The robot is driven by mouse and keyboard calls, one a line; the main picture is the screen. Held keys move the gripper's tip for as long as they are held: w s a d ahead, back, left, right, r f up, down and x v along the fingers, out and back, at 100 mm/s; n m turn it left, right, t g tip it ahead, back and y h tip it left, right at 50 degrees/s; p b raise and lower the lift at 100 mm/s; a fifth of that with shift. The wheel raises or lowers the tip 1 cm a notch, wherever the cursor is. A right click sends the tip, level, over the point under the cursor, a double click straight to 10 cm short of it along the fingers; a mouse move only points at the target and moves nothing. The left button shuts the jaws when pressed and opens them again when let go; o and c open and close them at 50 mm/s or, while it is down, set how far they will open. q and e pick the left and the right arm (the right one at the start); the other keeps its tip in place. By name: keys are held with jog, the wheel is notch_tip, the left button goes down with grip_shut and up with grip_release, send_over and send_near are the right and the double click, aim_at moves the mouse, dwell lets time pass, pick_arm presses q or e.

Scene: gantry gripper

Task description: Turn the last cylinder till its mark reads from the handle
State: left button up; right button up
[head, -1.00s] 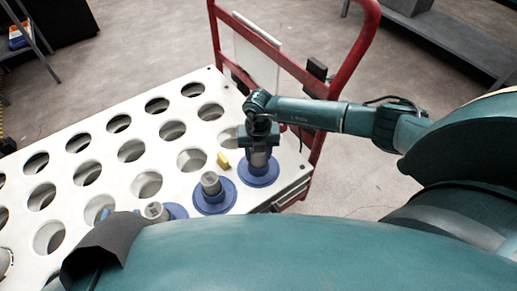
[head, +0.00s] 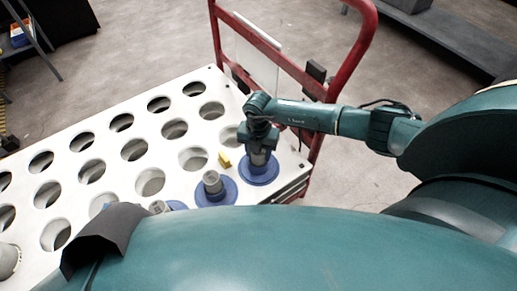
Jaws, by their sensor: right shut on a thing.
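The last cylinder (head: 258,171) stands upright on a wide blue base at the right end of the front row, nearest the red handle (head: 330,93). My right gripper (head: 259,153) points down from above and is shut on its grey top. The mark on this cylinder cannot be made out. A second cylinder (head: 213,184) with a blue base stands just left of it. A third (head: 160,207) is mostly hidden behind my own body. My left gripper is not in view.
The white cart top (head: 72,130) has rows of round holes, mostly empty. A grey cylinder (head: 8,260) shows at the left edge. Grey shelving (head: 450,45) stands at the back right.

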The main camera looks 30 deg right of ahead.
jog(key=shift+r+m+p, duration=0.15)
jog(key=shift+m+p, duration=0.45)
jog(key=shift+m, duration=0.1)
jog(key=shift+m+p, duration=0.35)
jog(key=shift+m, duration=0.25)
jog(key=shift+w, duration=0.1)
jog(key=shift+m, duration=0.3)
jog(key=shift+m+p, duration=0.5)
jog(key=shift+p, duration=0.1)
jog(key=shift+m+p, duration=0.4)
jog(key=shift+m, duration=0.5)
